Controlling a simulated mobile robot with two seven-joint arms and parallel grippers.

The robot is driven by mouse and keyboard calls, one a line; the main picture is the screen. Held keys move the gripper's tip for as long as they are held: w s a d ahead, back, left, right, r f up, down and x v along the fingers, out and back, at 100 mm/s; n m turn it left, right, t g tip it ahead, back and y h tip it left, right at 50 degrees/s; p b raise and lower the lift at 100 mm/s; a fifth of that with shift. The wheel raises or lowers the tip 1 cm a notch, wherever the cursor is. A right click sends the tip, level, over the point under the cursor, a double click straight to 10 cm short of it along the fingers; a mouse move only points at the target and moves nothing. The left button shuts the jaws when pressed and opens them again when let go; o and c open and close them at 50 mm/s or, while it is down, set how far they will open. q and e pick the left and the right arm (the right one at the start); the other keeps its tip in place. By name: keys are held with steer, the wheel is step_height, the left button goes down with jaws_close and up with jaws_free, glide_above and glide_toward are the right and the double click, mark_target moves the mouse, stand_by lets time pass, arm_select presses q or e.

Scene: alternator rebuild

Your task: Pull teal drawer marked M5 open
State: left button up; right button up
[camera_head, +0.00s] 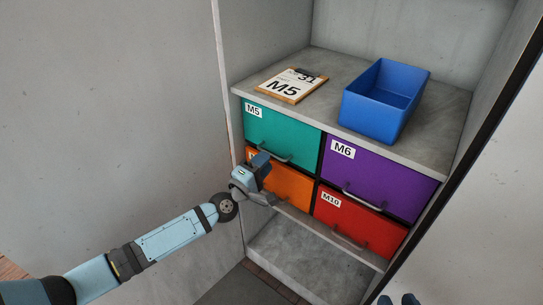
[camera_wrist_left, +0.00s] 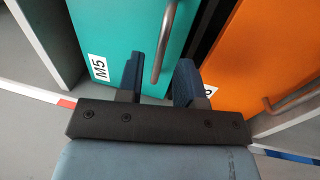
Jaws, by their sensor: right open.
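The teal drawer (camera_head: 283,128) with the M5 label (camera_head: 254,110) is the upper left drawer of the cabinet and looks shut. Its grey bar handle (camera_head: 283,158) is along its lower edge, partly hidden by my left gripper (camera_head: 262,165). In the left wrist view, the teal drawer (camera_wrist_left: 120,30) fills the upper left and its handle (camera_wrist_left: 165,40) reaches down between the two blue fingers of my left gripper (camera_wrist_left: 159,80). Those fingers are apart, one on each side of the handle, and not closed on it. My right gripper (camera_head: 398,299) shows only as blue fingertips at the bottom edge, open.
A purple M6 drawer (camera_head: 385,185), an orange drawer (camera_head: 290,190) and a red M10 drawer (camera_head: 358,222) surround it. A blue bin (camera_head: 372,118) and a clipboard (camera_head: 290,86) marked M5 sit on top. Grey walls flank the cabinet.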

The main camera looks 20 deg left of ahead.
arm_select(q)
steer(key=x, duration=0.3)
steer(key=shift+w, duration=0.15)
steer(key=shift+w+d+r, duration=0.1)
steer(key=shift+w+d, duration=0.05)
steer(key=shift+w, duration=0.05)
arm_select(e)
steer(key=shift+w+a+r, duration=0.15)
steer(key=shift+a+r, duration=0.15)
steer(key=shift+r, duration=0.1)
arm_select(q)
jaws_close()
steer(key=shift+s, duration=0.15)
arm_select(e)
steer(key=shift+d, duration=0.1)
